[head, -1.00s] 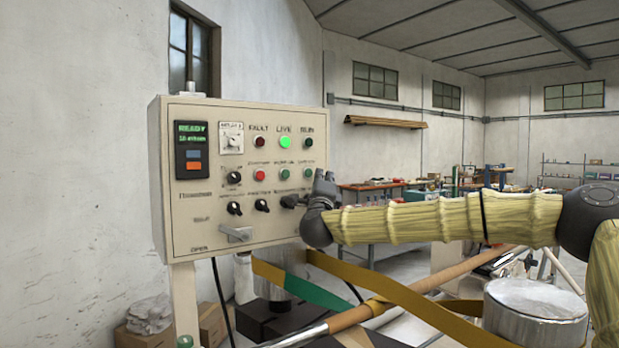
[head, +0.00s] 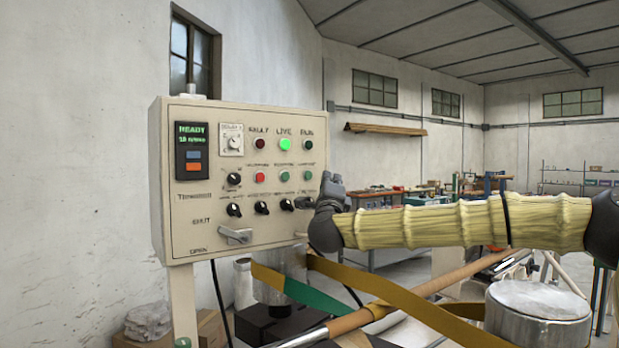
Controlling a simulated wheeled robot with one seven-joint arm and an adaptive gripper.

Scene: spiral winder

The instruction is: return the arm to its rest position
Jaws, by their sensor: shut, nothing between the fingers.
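My gripper (head: 304,203) is dark grey and shut, with nothing in it. It is at the right edge of the beige control panel (head: 205,215), near the lower row of black knobs. I cannot tell whether it touches the panel. My arm reaches in from the right, its forearm in a ribbed yellow cover and nearly level. The panel's display (head: 191,136) reads READY, and a green lamp (head: 285,144) under LIVE is lit.
Below my arm are a yellow-brown belt (head: 400,297) with a green section, a wooden rod (head: 450,280) and a metal drum (head: 538,312). Workbenches (head: 375,197) stand further back. The space above my forearm is clear.

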